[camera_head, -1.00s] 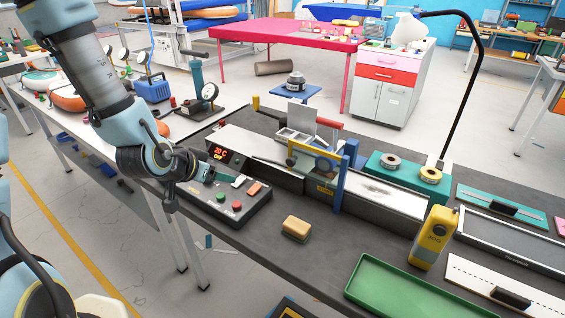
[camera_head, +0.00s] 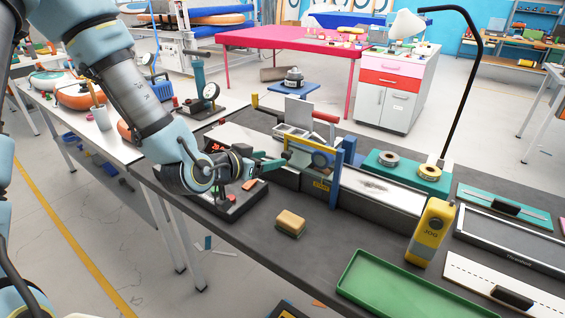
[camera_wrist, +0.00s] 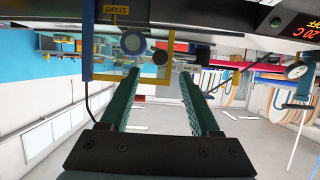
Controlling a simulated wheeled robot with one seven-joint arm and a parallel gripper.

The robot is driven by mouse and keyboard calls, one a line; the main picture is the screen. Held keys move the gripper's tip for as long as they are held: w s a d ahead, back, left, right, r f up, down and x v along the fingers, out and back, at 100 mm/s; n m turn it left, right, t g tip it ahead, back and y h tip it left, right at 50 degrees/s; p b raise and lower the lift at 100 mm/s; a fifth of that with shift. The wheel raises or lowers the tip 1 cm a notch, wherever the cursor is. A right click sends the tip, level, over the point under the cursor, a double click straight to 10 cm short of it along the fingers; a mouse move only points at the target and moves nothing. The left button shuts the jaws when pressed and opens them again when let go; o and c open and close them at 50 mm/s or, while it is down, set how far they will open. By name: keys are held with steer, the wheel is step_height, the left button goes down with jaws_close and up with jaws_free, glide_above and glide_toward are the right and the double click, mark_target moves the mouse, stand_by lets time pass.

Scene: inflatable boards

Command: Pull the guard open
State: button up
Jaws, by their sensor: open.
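The guard (camera_head: 311,144) is a yellow frame on the machine in the middle of the bench, beside a blue post (camera_head: 337,168). In the wrist view the guard's yellow bars (camera_wrist: 170,50) show beyond and between my fingertips. My gripper (camera_head: 283,163) is at the guard's left side in the head view. In the wrist view my gripper (camera_wrist: 158,80) has its two green fingers apart, with nothing clamped between them. I cannot tell whether a fingertip touches the guard.
The control box (camera_head: 232,200) with buttons lies under my wrist. A yellow sponge (camera_head: 290,223), a green tray (camera_head: 400,290) and a yellow JOG pendant (camera_head: 431,232) stand on the dark bench (camera_head: 340,245). Two tape rolls (camera_head: 430,172) sit behind the machine.

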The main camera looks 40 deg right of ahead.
mark_target(284, 155)
steer(key=shift+p+x, duration=1)
steer(key=shift+x, duration=2.45)
jaws_close()
